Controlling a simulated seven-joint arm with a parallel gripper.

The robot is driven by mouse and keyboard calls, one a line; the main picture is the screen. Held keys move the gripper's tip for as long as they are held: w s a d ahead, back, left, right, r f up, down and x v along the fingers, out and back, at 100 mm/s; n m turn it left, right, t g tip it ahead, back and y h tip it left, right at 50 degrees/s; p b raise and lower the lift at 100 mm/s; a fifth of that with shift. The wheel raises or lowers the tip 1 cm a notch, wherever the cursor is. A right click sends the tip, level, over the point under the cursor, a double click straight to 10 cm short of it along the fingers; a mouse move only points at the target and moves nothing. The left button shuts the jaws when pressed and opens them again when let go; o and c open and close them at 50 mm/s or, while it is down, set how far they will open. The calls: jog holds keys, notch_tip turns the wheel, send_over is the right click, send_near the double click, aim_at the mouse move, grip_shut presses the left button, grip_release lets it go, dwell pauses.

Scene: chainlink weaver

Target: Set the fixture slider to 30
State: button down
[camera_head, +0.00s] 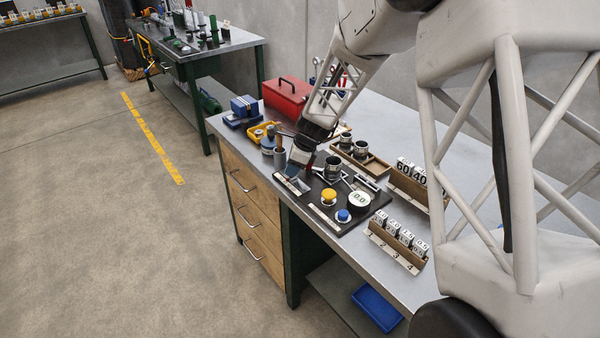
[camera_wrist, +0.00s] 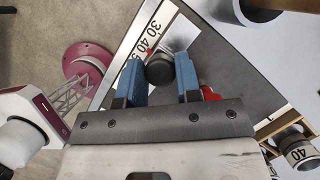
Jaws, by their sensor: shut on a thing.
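The fixture is a dark board (camera_head: 318,218) on the workbench, carrying a slider with a pale numbered scale strip (camera_head: 296,186). In the wrist view the scale strip (camera_wrist: 155,27) reads 30, 40 and a partly hidden number starting with 5. A dark round slider knob (camera_wrist: 159,70) sits beside the strip, near the 40 and the partly hidden number. My gripper (camera_wrist: 160,75) has its blue fingers on either side of the knob and is shut on it. In the head view my gripper (camera_head: 302,156) is over the board's far left part, and the knob is hidden.
A yellow button (camera_head: 328,196), a blue button (camera_head: 343,215) and a round dial reading 0.0 (camera_head: 359,201) share the board. A wooden tray (camera_head: 376,169) with metal cylinders and racks of numbered blocks (camera_head: 397,247) stand close by. A red toolbox (camera_head: 287,97) is behind.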

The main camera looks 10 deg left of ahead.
jog(key=shift+w+a+r, duration=0.1)
jog(key=shift+w+a, duration=0.9)
jog(key=c, duration=0.8)
grip_release()
jog(key=shift+d, duration=0.1)
jog(key=v, duration=0.7)
jog(key=shift+d+r, duration=0.15)
jog(key=shift+r, duration=0.15)
